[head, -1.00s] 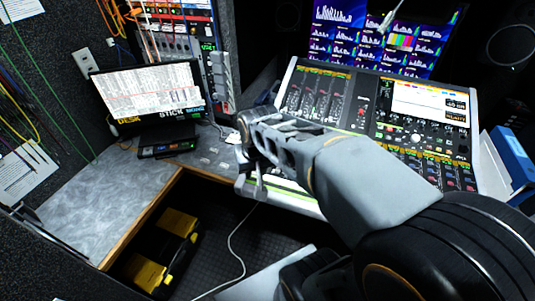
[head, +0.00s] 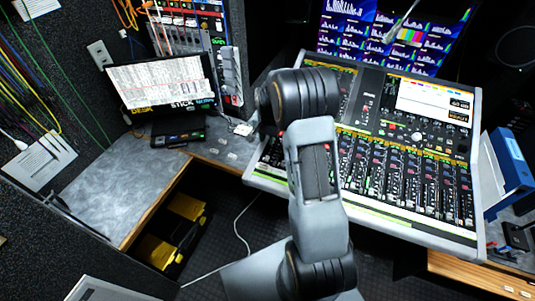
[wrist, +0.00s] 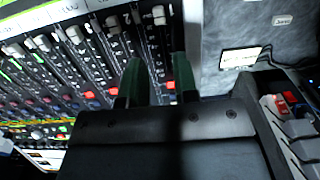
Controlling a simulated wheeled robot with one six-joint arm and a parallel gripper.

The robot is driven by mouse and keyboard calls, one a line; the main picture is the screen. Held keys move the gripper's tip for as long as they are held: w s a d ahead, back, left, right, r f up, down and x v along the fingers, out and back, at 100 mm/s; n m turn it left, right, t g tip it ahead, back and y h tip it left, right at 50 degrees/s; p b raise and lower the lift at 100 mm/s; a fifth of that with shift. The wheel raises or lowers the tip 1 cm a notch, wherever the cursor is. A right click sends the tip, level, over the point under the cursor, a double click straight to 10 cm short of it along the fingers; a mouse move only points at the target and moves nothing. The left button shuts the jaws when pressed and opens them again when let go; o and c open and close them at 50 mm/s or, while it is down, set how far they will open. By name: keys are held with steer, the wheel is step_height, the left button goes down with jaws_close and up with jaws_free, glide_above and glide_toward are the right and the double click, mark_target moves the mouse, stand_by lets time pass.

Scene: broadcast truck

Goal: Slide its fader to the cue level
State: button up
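The mixing console (head: 400,222) stands in the middle and right of the head view, with rows of faders along its front. I cannot tell which fader the task means. My gripper (wrist: 159,72) shows in the wrist view as two dark green fingers, apart and with nothing seen held between them. It is over the console's end strips; contact cannot be told. In the head view my arm hides it and the console's left strips.
A monitor (head: 163,85) and small keypad (head: 178,138) stand on the grey desk (head: 110,185) to the left. Yellow cases (head: 187,207) lie below in an open bay. A blue binder (head: 512,160) stands right of the console. A white cable hangs across the floor.

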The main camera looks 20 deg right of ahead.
mark_target(268, 156)
step_height(268, 156, down, 10)
steer(key=shift+f+p, duration=0.1)
steer(key=shift+p, duration=0.7)
steer(key=shift+c, duration=0.2)
jaws_close()
